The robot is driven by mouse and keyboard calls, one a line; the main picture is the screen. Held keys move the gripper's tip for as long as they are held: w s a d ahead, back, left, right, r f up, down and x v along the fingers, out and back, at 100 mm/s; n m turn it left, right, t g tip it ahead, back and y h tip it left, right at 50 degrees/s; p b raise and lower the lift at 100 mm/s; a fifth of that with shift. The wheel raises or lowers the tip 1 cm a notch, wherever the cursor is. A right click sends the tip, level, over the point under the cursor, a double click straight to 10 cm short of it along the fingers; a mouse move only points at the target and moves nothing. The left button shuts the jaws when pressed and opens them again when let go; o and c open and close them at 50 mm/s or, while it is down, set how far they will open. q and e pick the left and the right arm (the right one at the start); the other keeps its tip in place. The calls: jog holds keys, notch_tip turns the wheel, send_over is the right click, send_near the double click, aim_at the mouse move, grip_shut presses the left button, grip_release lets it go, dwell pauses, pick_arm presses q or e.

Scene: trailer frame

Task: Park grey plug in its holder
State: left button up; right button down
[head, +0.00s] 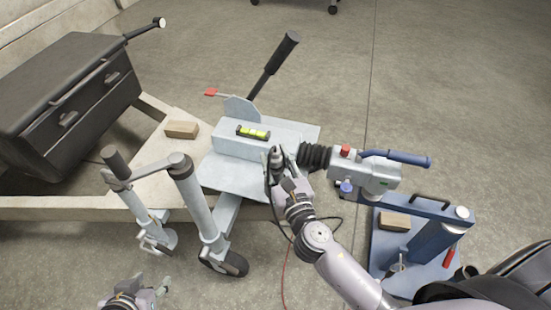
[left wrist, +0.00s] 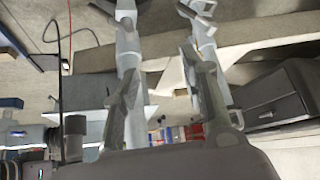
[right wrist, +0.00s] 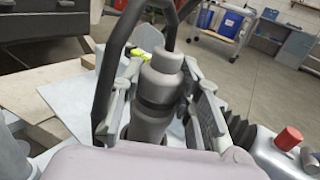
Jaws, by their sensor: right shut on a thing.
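The grey plug (right wrist: 158,92) stands between the fingers of my right gripper (right wrist: 160,100), which is shut on it. The plug is a stepped cylinder with a dark band, its narrow end up in the right wrist view. In the head view my right gripper (head: 278,172) is over the right front part of the pale trailer plate (head: 233,178), with the plug's tip (head: 276,152) just showing. I cannot make out the plug's holder. My left gripper (head: 152,292) is low at the left of the head view; its fingers (left wrist: 162,100) are apart and empty in the left wrist view.
A grey coupling with a blue handle (head: 395,157) and black bellows (head: 315,156) lies right of my right gripper. A jockey wheel (head: 228,262) and a clamp post (head: 140,205) stand at the front. A black lever (head: 272,68) rises behind. A black cable loops near my right arm.

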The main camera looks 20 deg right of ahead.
jog(key=shift+f+b, duration=0.5)
jog(key=shift+f, duration=0.1)
jog(key=shift+f+b, duration=0.3)
jog(key=shift+f, duration=0.35)
jog(key=c, duration=1.1)
grip_release()
pick_arm(q)
jog(key=w+d+r+t+h, duration=0.1)
jog(key=w+d+r+t, duration=0.2)
jog(key=w+r+t, duration=0.2)
jog(key=w+r, duration=0.1)
jog(key=w, duration=0.2)
jog(key=shift+r+t+h, duration=0.3)
dwell(0.4)
pick_arm(e)
jog(key=s, duration=1.2)
jog(key=shift+d, duration=0.25)
jog(key=shift+f, duration=0.1)
